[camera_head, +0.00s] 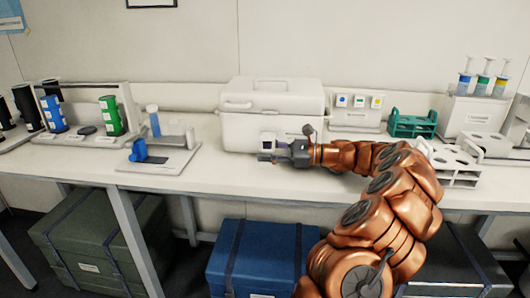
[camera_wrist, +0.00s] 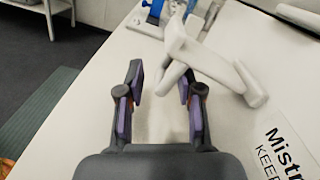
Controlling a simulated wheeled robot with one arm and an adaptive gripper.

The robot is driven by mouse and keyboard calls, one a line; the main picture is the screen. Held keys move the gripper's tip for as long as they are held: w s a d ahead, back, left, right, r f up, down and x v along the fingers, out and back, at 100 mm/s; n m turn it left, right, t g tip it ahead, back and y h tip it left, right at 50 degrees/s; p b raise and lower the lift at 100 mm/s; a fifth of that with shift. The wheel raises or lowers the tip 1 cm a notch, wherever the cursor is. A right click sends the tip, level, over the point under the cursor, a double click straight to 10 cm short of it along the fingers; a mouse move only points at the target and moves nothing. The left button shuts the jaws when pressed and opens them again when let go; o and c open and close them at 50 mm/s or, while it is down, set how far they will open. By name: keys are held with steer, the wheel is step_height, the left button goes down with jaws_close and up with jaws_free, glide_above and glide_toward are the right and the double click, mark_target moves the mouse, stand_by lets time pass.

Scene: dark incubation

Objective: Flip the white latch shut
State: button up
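The white box (camera_head: 272,103) stands on the bench with its lid down. In the wrist view, its printed front label (camera_wrist: 285,148) shows at the right. A white bracket-like latch (camera_wrist: 203,55) stands out in the wrist view, with one arm reaching down between my fingertips in the picture. The head view is too small to make the latch out. My gripper (camera_head: 264,156) is in front of the box's lower front. In the wrist view my gripper (camera_wrist: 160,85) is open, its fingers well apart. Its right finger is close to the latch; I cannot tell whether they touch.
A stand with a blue clamp (camera_head: 140,151) is on the bench left of the box. Green (camera_head: 412,123) and white (camera_head: 455,160) racks stand to the right. Blue (camera_head: 260,258) and green (camera_head: 100,235) chests are under the bench. The bench front left of my gripper is clear.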

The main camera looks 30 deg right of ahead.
steer(key=shift+w+a, duration=0.2)
steer(key=shift+a, duration=0.1)
steer(key=c, duration=0.7)
steer(key=shift+f, duration=0.1)
